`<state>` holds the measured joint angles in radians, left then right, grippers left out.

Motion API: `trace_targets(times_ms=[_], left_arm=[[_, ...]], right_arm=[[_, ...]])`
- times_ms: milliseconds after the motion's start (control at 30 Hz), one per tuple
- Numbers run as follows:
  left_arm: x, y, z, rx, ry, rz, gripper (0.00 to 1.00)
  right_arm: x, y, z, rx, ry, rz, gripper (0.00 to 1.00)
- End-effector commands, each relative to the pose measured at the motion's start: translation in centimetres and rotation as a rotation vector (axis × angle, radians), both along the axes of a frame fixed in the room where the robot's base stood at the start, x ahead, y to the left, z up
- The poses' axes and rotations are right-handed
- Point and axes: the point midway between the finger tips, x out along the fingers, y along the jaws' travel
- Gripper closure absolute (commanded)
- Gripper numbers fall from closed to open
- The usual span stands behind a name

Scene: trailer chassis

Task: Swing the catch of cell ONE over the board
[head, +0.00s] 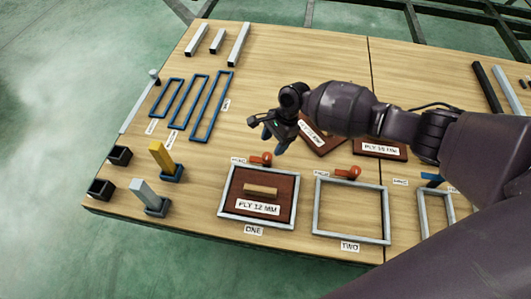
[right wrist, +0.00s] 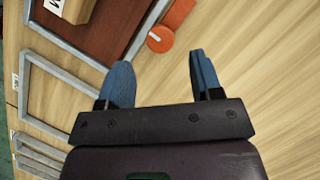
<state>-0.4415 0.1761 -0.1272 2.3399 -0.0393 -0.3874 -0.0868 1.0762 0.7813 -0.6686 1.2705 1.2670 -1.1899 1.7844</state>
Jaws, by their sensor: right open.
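Cell ONE is a grey metal frame (head: 225,206) on the wooden table. A dark brown board (head: 283,187) labelled PLY 12 MM lies inside it, with a wooden block (head: 260,190) on top. The orange catch (head: 261,159) sits at the frame's top edge and points away from the board's middle. My right gripper (head: 277,132) is open and empty, above and beyond the catch. In the right wrist view the blue fingers (right wrist: 160,80) are apart, with the orange catch (right wrist: 160,38) ahead between them. My left gripper is not in view.
Cell TWO (head: 316,205) is an empty frame to the right with its own orange catch (head: 349,173). More brown boards (head: 380,148) lie behind, partly under my arm. Bare table lies left of my gripper.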

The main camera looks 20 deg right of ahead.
Motion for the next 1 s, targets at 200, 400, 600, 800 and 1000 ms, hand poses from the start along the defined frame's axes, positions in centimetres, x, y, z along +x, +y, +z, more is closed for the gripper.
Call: trace_targets(times_ms=[200,400,600,800,1000], left_arm=[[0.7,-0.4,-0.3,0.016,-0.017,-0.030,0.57],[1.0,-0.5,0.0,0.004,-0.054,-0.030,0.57],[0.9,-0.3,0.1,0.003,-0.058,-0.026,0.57],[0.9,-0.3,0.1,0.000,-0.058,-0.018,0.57],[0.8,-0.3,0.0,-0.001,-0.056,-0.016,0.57]], right_arm=[[-0.5,1.3,-3.8,0.000,0.007,0.001,0.41],[-0.5,1.9,-5.0,-0.001,0.003,0.001,0.41],[-0.4,2.1,-5.1,0.000,-0.002,0.000,0.41],[-0.4,2.1,-5.0,0.000,-0.002,0.000,0.45],[-0.4,2.1,-5.1,0.000,-0.001,0.001,0.76]])
